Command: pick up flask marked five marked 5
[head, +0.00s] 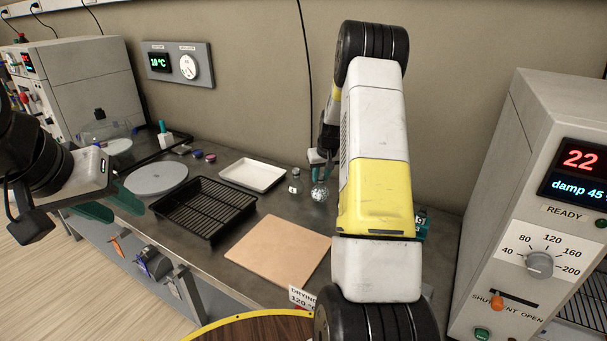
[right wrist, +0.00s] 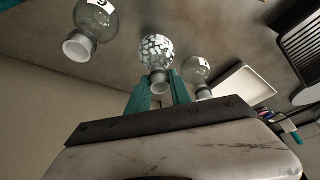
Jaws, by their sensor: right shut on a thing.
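A round glass flask with white speckled contents (right wrist: 157,48) is between the teal fingers of my right gripper (right wrist: 160,84), which is shut on its neck below the pale stopper. No number on it is readable. In the head view this flask (head: 319,191) shows at the back of the bench, partly beside my right arm. A clear flask with a white label (right wrist: 97,18) is at the left in the right wrist view; its digit is hard to read. Another clear flask (right wrist: 196,70) is close on the right; it also shows in the head view (head: 295,186). My left gripper (head: 112,206) is open and empty.
A white tray (head: 279,178), a black rack (head: 203,238) and a tan board (head: 240,250) lie on the bench. An oven (head: 515,200) reading 22 stands at the right. A grey round plate (head: 156,181) is at the left. My right arm hides part of the bench.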

